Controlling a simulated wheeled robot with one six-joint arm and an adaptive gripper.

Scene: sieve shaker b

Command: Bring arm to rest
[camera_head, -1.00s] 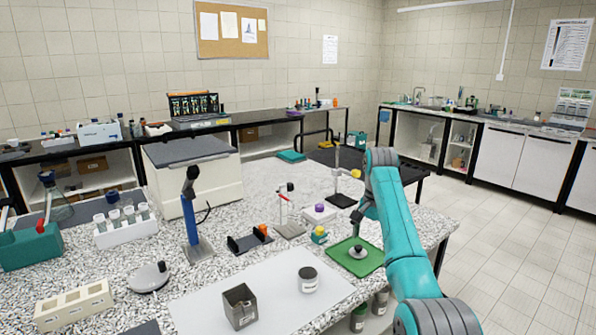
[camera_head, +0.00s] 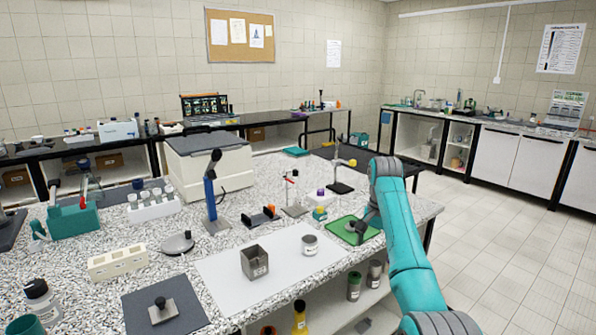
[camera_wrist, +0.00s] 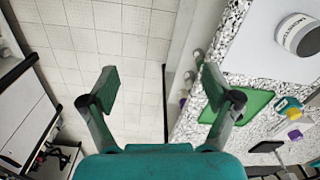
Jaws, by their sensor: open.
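My gripper (camera_wrist: 158,98) is open and empty in the wrist view. Its two fingers stand wide apart, with tiled floor and the bench's edge behind them. In the head view my teal arm reaches up from the lower right beside the bench's right end, and it hides most of the gripper. A green mat (camera_head: 356,231) lies on the bench just left of the arm. The mat also shows in the wrist view (camera_wrist: 258,104), partly behind the right finger.
The speckled bench (camera_head: 130,232) carries a white sheet (camera_head: 290,270) with a grey square container (camera_head: 254,262) and a grey jar (camera_head: 310,245). A yellow-topped item (camera_wrist: 294,113) sits near the mat. Jars (camera_head: 354,286) stand on the shelf below. Open floor (camera_head: 500,240) lies right.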

